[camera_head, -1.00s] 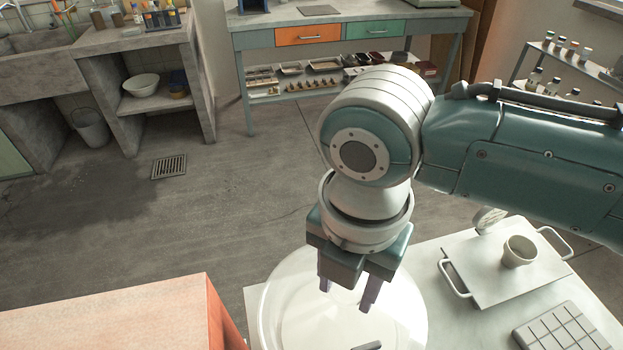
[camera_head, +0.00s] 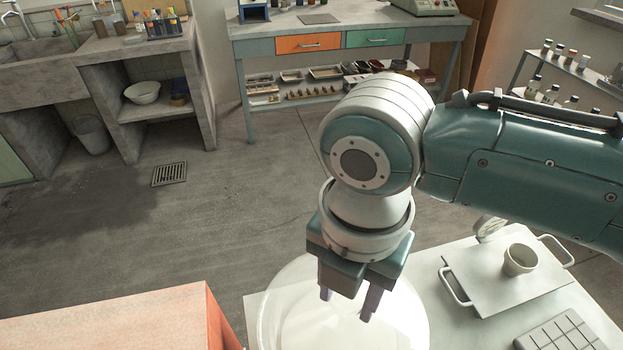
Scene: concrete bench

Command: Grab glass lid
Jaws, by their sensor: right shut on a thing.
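The glass lid (camera_head: 285,300) is a large, clear round piece at the bottom centre, over the pale table. Its lower part is cut off by the bottom of the frame. My right gripper (camera_head: 348,304) reaches down over it, with its two fingers pointing down in front of the glass. It is shut on the lid, though the fingers look spaced apart and the exact place of contact is hard to see. My left gripper is not in view.
A metal tray (camera_head: 475,285) holding a cup (camera_head: 519,260) stands to the right on the pale table. A gridded slab (camera_head: 556,333) lies at the bottom right. An orange-sided block or table (camera_head: 110,315) stands at the lower left. Bare floor lies beyond.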

